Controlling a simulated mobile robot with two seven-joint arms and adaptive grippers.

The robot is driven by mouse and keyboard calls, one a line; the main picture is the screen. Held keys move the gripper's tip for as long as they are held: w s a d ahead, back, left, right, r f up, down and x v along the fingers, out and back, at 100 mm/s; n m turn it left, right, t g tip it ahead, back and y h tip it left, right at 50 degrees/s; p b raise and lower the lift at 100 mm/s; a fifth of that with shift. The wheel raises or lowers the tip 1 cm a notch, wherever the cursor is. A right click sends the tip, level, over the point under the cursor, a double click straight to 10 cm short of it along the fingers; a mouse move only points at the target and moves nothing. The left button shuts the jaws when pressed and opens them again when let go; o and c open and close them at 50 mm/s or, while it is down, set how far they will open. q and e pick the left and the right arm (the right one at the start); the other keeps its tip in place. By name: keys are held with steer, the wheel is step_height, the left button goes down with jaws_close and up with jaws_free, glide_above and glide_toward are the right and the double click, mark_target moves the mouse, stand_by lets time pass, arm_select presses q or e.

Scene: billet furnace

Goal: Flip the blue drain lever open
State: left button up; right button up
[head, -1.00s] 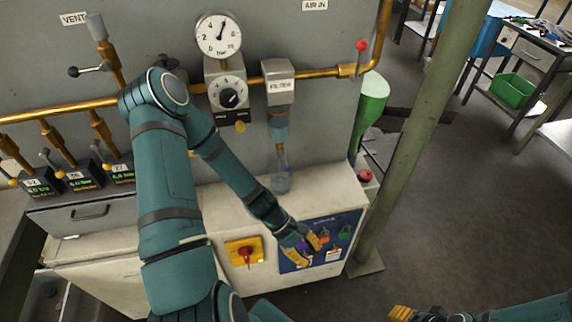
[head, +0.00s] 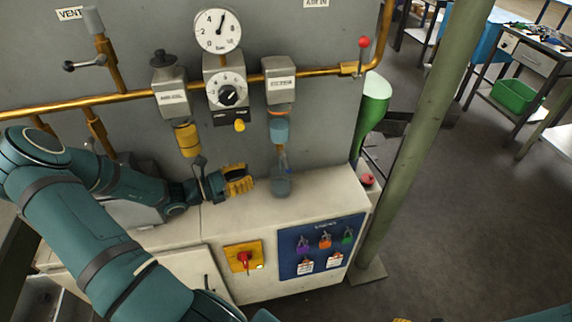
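The filter unit (head: 278,88) hangs on the brass pipe, with a teal bowl (head: 279,130) below it. A thin brass drain runs down from the bowl to a clear jar (head: 281,187) on the cabinet top. A small bluish part (head: 285,163), perhaps the blue drain lever, shows by the drain just above the jar; its position is too small to read. My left gripper (head: 239,181), with yellow finger pads, is left of the jar, apart from it in the picture. Its finger gap is not clear. Only a yellow sliver of my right gripper (head: 402,320) shows at the bottom edge.
The air-oil unit (head: 171,97) with its amber bowl hangs above my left gripper. The regulator (head: 228,92) and gauge (head: 218,31) are between it and the filter. A blue padlock board (head: 290,262) and red switch (head: 244,257) are on the cabinet front. A green post (head: 420,140) stands right.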

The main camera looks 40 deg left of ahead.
mark_target(286, 164)
arm_select(q)
steer(key=b+x, duration=0.2)
steer(key=x, duration=0.9)
steer(key=shift+w+d+f, duration=0.1)
steer(key=shift+w, duration=0.05)
steer(key=shift+w+d, duration=0.15)
steer(key=shift+w, duration=0.15)
steer(key=shift+o, duration=0.3)
jaws_close()
